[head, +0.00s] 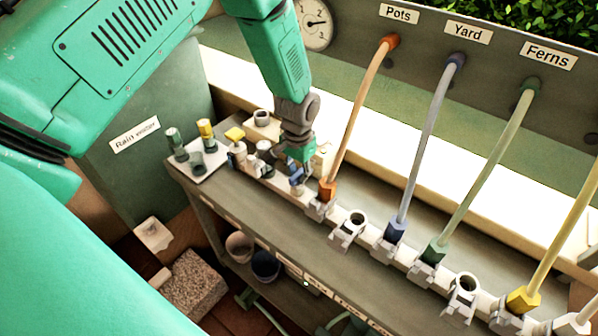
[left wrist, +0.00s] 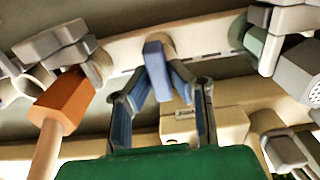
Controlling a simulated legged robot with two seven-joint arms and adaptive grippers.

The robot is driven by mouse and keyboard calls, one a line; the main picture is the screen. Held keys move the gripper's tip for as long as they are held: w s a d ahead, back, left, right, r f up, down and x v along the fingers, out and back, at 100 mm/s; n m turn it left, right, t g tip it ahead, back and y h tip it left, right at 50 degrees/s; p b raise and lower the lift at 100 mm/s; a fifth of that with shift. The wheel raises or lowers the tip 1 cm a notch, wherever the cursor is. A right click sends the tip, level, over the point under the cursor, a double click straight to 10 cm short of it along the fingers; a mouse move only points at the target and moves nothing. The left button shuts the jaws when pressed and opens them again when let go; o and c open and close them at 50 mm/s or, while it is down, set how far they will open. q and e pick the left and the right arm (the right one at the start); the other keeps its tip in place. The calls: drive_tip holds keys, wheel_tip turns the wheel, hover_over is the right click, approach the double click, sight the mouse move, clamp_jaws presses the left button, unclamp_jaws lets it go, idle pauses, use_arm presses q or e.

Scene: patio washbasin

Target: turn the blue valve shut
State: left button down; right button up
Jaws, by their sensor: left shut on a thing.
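The blue valve (left wrist: 156,69) shows in the left wrist view as a flat blue handle standing out from the pale manifold. My left gripper (left wrist: 157,82) has its two blue-padded fingertips closed on both sides of this handle. In the head view my left gripper (head: 297,172) reaches down to the manifold, left of the orange hose connector (head: 327,189). There the fingers and wrist hide most of the blue valve. My right gripper is not in view.
The pale manifold (head: 285,184) carries several hose connectors to the right. A tray (head: 203,172) with small fittings is at the left end. The orange connector (left wrist: 60,97) is close beside the gripper.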

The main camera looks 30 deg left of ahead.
sight(296, 174)
use_arm(q)
drive_tip(key=shift+s+f, duration=0.15)
drive_tip(key=shift+s, duration=0.25)
drive_tip(key=c, duration=1.5)
unclamp_jaws()
drive_tip(key=shift+w+r, duration=0.1)
drive_tip(key=shift+r, duration=0.1)
wheel_tip(296, 174, up, 12)
drive_tip(key=shift+a+f, duration=0.1)
